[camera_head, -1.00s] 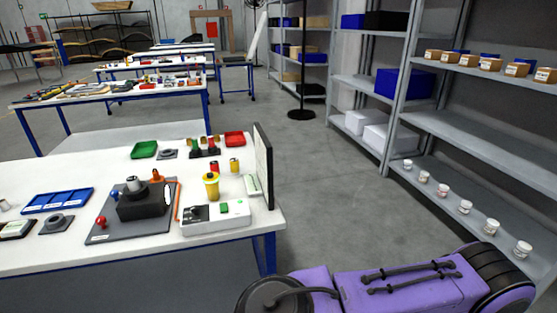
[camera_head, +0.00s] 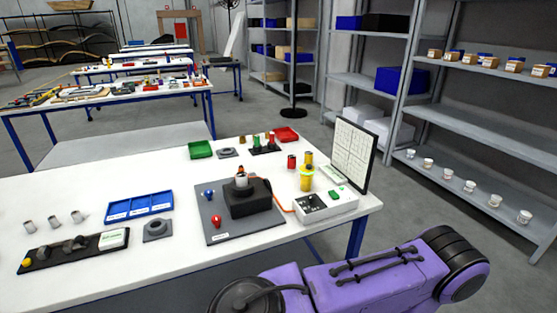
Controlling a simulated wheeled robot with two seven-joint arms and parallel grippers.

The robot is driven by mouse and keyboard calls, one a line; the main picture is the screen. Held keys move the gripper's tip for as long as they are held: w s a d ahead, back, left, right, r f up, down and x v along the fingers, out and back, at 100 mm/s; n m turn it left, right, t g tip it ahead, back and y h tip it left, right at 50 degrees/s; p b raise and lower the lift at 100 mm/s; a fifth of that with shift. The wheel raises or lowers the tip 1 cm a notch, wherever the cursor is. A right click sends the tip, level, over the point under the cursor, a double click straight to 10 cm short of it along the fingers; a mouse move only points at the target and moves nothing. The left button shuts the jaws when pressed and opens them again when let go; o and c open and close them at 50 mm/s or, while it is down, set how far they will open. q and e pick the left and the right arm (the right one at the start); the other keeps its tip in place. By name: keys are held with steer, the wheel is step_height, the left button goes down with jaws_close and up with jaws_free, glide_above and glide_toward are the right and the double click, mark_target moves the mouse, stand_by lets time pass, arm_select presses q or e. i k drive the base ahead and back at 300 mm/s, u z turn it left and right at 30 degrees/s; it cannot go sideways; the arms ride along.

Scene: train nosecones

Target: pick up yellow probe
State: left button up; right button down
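A yellow cylindrical piece with a wider collar (camera_head: 306,180) stands upright on the table, right behind the white control box (camera_head: 328,204). A smaller yellow cylinder (camera_head: 308,159) stands just behind it, beside a red one (camera_head: 292,161). A yellow-tipped piece (camera_head: 26,263) lies at the left end of a black holder (camera_head: 50,259) at the front left. I cannot tell for sure which of these is the yellow probe. Neither of my grippers is in view.
The white table (camera_head: 180,262) carries a black block (camera_head: 247,199) on a grey plate, a blue tray (camera_head: 139,206), a green tray (camera_head: 200,149) and a red tray (camera_head: 286,134). An upright panel (camera_head: 350,152) stands at the right edge. Shelves (camera_head: 470,130) line the right; the floor between is clear.

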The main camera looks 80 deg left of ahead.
mark_target(306, 176)
steer(key=k, duration=0.1)
steer(key=u, duration=1.35)
